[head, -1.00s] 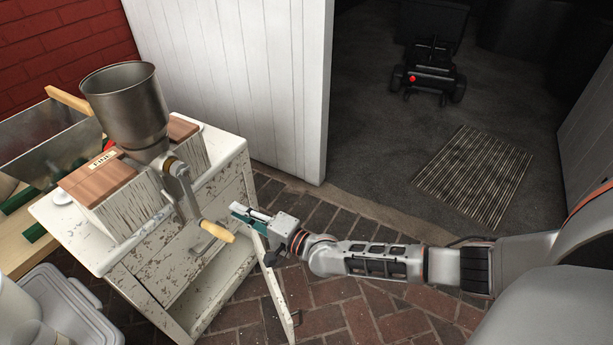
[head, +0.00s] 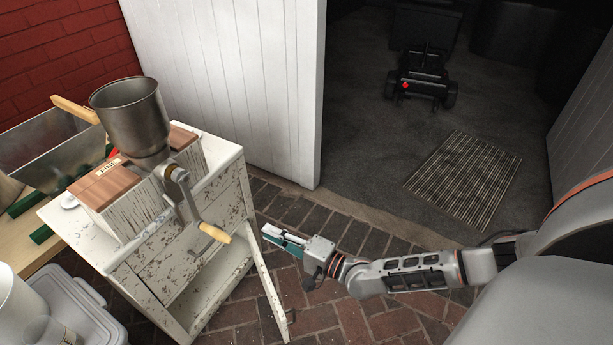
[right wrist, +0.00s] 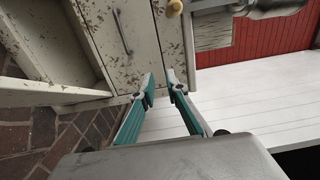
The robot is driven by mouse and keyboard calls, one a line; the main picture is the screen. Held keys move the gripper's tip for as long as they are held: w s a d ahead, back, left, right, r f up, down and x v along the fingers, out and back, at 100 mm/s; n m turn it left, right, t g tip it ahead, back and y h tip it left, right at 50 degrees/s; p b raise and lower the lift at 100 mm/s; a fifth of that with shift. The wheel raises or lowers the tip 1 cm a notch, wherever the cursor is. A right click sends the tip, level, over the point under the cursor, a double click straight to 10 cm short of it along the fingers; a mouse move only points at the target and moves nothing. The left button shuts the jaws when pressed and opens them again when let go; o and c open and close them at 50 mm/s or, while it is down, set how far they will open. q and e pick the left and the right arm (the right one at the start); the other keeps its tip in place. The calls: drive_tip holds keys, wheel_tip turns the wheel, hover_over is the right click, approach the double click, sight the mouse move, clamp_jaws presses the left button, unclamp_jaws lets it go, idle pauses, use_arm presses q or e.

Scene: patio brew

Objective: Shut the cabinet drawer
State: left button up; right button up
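The cabinet (head: 185,255) is white with chipped paint and stands at the left in the head view. In the right wrist view, the drawer front (right wrist: 107,38) carries a thin bar handle (right wrist: 122,32). The drawer front looks about flush with the panel beside it (right wrist: 158,40); a small gap cannot be ruled out. My right gripper (head: 279,237) is right of the cabinet, apart from it. In the right wrist view, its green-and-grey fingers (right wrist: 162,82) point toward the cabinet front, tips slightly apart and nothing between them. My left gripper is not in view.
A metal grain mill (head: 133,115) stands on the cabinet; its wooden crank handle (head: 214,232) juts out over the front. A slanted white panel or leg (head: 270,290) stands at the cabinet's right. Brick floor (head: 350,240) is clear around my right gripper. A white wall panel (head: 240,90) stands behind.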

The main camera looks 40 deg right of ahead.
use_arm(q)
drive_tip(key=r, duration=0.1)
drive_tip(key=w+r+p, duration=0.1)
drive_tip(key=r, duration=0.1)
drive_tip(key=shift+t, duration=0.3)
use_arm(e)
drive_tip(key=v, duration=0.9)
